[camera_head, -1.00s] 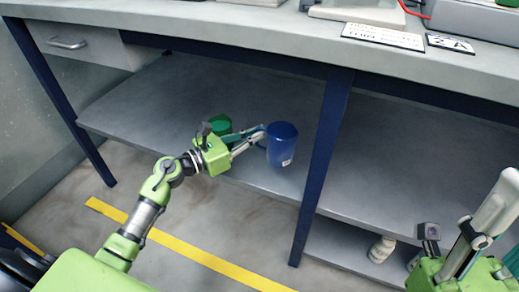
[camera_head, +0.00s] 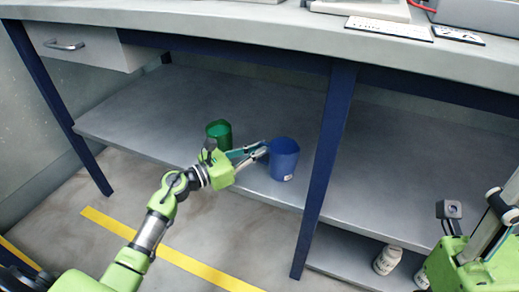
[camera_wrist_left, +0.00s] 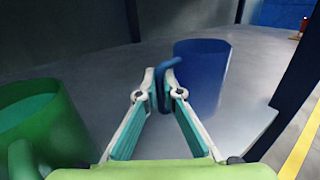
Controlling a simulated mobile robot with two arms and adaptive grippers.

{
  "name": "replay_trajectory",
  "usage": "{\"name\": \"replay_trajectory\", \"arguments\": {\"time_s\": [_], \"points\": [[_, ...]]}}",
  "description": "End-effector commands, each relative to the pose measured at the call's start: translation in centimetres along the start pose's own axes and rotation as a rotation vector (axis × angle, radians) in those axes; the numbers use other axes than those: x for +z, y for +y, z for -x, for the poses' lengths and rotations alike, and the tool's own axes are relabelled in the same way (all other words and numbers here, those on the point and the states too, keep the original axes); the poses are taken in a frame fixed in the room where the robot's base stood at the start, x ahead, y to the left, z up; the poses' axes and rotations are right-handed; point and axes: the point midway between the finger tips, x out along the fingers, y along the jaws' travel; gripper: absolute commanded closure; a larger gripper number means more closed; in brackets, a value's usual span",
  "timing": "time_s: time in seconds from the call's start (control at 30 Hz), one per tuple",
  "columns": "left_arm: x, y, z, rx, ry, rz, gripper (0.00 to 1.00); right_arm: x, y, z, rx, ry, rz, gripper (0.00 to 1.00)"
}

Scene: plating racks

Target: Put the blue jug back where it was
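The blue jug (camera_head: 283,160) is upright at the shelf's front, left of the dark blue table leg, and appears to rest on the shelf. My left gripper (camera_head: 262,149) reaches it from the left. In the left wrist view, the gripper's fingertips (camera_wrist_left: 160,82) are close together on either side of the jug's handle, and the jug body (camera_wrist_left: 203,75) is just to their right. The gripper looks shut on that handle. My right gripper (camera_head: 482,238) is at the lower right, partly out of frame, and its fingertips cannot be judged.
A green jug (camera_head: 219,133) stands on the same shelf (camera_head: 130,118), left of the blue jug and close to my left gripper. A dark blue table leg (camera_head: 330,150) stands just right of the blue jug. A white bottle (camera_head: 387,260) is on the lower shelf. The shelf's left part is bare.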

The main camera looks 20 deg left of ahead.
Motion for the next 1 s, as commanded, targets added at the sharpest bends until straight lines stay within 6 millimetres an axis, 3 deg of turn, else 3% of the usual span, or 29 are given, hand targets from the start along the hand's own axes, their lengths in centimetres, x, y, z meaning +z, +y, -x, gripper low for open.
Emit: {"name": "replay_trajectory", "arguments": {"time_s": [0.5,1.0], "points": [[0.6,0.0,0.0,0.0,0.0,0.0,0.77,-0.2,0.0,-0.6,0.001,0.006,-0.001,0.6],[0.4,0.0,9.9,0.001,0.003,0.001,0.77,-0.3,0.1,0.6,0.021,-0.058,-0.01,0.6]]}}
